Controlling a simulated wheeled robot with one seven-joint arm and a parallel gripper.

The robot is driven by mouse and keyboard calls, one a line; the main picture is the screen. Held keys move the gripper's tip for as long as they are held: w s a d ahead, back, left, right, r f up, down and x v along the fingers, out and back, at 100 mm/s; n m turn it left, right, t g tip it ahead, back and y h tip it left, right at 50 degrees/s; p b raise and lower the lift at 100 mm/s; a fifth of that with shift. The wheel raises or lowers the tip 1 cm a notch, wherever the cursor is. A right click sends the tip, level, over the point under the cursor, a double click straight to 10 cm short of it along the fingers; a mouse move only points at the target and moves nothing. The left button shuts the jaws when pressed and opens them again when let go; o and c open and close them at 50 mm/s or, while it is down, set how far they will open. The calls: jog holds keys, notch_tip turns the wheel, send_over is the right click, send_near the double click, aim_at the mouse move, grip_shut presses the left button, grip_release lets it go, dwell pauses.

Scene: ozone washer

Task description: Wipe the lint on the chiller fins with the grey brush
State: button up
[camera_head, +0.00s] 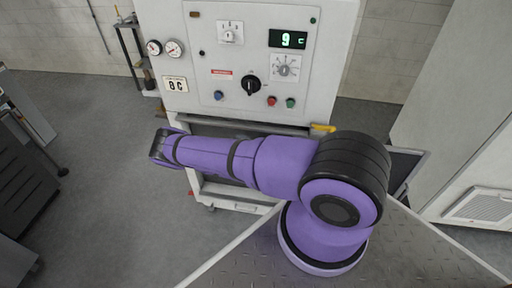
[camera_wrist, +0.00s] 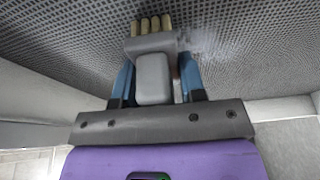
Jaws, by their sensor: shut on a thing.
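In the wrist view my gripper (camera_wrist: 157,88) is shut on the grey brush (camera_wrist: 152,78), with a blue finger on each side of its body. The brush's pale bristles (camera_wrist: 151,25) point away from my gripper and lie against or very close to the chiller fins (camera_wrist: 255,50); I cannot tell if they touch. The fins form a dark perforated-looking grid. A pale patch that looks like lint (camera_wrist: 205,42) lies on the fins just right of the brush head. In the head view my purple arm hides my gripper, the brush and the fins.
The white chiller cabinet (camera_head: 258,22) stands ahead with gauges, knobs and a green display (camera_head: 288,39). A yellow handle (camera_head: 322,128) juts out at its lower right. A dark cart (camera_head: 20,175) stands at left and a pale cabinet (camera_head: 465,110) at right. Grey floor (camera_head: 100,220) is clear at lower left.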

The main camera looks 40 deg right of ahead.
jog(key=shift+s+d, duration=0.55)
jog(key=shift+s, duration=0.35)
jog(key=shift+f, duration=0.1)
jog(key=shift+s, duration=0.1)
jog(key=shift+s+a+f, duration=0.1)
jog(key=shift+s+a, duration=0.15)
jog(key=shift+s, duration=0.05)
jog(key=shift+s+a, duration=0.45)
jog(key=shift+a, duration=0.25)
jog(key=shift+s+a, duration=0.45)
jog(key=shift+a, duration=0.3)
jog(key=shift+s+a, duration=0.45)
jog(key=shift+a, duration=0.25)
jog(key=shift+a, duration=0.15)
jog(key=shift+s+a+r, duration=0.2)
jog(key=shift+s+a, duration=0.65)
jog(key=shift+a, duration=0.25)
